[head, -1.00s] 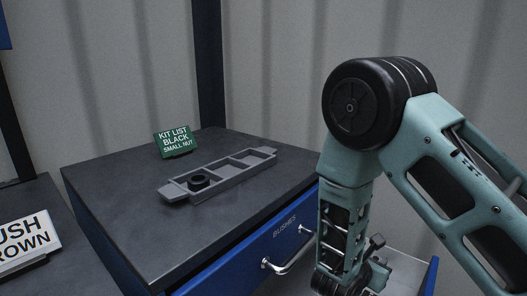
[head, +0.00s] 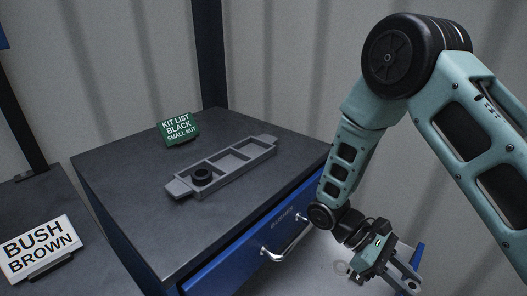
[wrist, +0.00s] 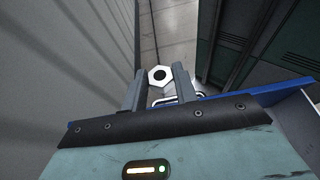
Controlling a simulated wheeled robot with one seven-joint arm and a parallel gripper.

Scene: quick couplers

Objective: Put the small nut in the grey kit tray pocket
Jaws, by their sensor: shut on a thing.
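The grey kit tray (head: 232,172) lies on the dark cabinet top, with a black ring (head: 202,175) in its near-left pocket and its other pockets empty. My gripper (head: 408,280) is right of and below the tray, beyond the cabinet's front edge. In the wrist view my gripper (wrist: 159,80) is shut on a pale hexagonal nut (wrist: 159,74) with a dark hole, held at the fingertips. I cannot make out the nut in the head view.
A green card (head: 178,129) reading "KIT LIST BLACK SMALL NUT" stands behind the tray. The blue drawer (head: 245,245) has a metal handle (head: 285,240). A "BUSH BROWN" sign (head: 40,248) stands at left. The cabinet top around the tray is clear.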

